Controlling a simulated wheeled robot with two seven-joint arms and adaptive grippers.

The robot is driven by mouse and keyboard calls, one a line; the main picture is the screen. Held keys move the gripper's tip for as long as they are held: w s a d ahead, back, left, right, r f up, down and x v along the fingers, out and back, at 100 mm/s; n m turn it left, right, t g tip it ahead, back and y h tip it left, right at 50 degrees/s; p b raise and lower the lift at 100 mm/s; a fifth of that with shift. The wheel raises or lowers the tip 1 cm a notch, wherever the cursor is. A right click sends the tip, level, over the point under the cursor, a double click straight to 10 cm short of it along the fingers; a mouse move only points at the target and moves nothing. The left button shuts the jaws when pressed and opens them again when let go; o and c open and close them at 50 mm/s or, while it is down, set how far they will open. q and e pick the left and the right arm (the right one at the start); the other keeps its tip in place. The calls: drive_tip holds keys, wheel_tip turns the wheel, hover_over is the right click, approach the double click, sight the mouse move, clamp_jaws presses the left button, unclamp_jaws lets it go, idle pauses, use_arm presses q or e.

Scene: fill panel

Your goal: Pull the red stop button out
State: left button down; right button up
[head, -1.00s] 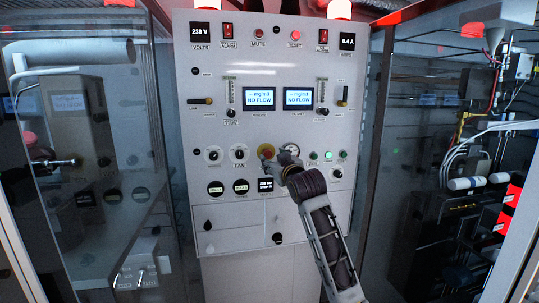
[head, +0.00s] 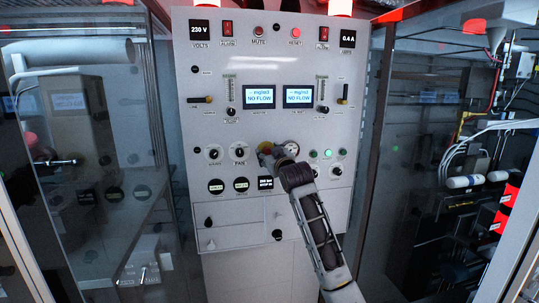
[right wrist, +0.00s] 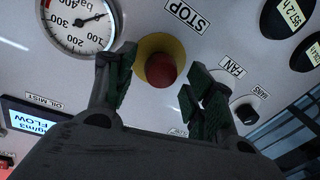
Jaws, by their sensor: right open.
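My right gripper (right wrist: 160,82) is open. Its fingers appear on either side of the button in the right wrist view; I cannot tell whether they touch it. The right gripper (head: 270,157) is close to the panel in the head view. My left gripper is not in view.
A pressure gauge (right wrist: 80,22) lies beside the button, and the FAN knob (right wrist: 245,112) is on its other side. Green lights (head: 328,154) are to the right of the gripper. Glass-walled cabinets flank the panel (head: 215,265).

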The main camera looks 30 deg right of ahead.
drive_tip(key=shift+c, duration=0.2)
clamp_jaws()
drive_tip(key=shift+s+f, duration=0.1)
drive_tip(key=shift+s, duration=0.1)
drive_tip(key=shift+s+a, duration=0.15)
drive_tip(key=shift+s, duration=0.15)
drive_tip(key=shift+s+a, duration=0.1)
drive_tip(key=shift+s, duration=0.15)
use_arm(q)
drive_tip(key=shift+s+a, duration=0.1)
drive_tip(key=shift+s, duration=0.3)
use_arm(e)
drive_tip(key=shift+w, duration=0.1)
drive_tip(key=shift+c, duration=1.2)
unclamp_jaws()
drive_tip(key=shift+o, duration=1.4)
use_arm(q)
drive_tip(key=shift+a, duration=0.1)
